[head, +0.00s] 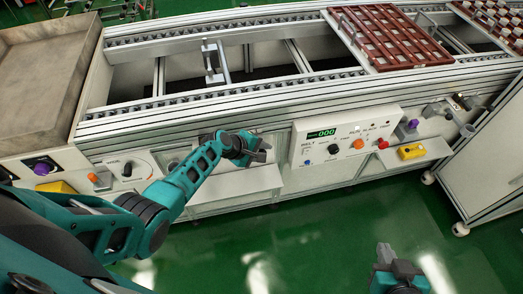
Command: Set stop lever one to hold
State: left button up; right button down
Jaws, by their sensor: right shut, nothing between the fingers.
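My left gripper (252,150) is in front of the conveyor's front face, just above a small grey shelf; the gap between its fingers is too small to judge. Nothing is visibly held in it. My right gripper (397,268) is shut and empty, low over the green floor at the bottom right. A control panel (140,160) with a dark knob (126,170) and an orange knob (93,177) is left of my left gripper, partly behind my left arm. A purple-knobbed part (413,123) is on the right of the front face. I cannot tell which part is stop lever one.
The belt panel (308,131) has a green display, knobs and buttons. A brown slatted tray (392,45) lies on the conveyor, with a metal gate (212,62) to its left. A yellow box (411,151) sits on the right shelf. The green floor (320,230) is open.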

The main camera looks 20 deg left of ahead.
pick_arm(q)
jog(key=o, duration=0.3)
jog(key=shift+a+r, duration=0.15)
jog(key=shift+r, duration=0.1)
jog(key=p+v, duration=0.2)
jog(key=v, duration=1)
jog(key=shift+s, duration=0.3)
jog(key=shift+a, duration=0.15)
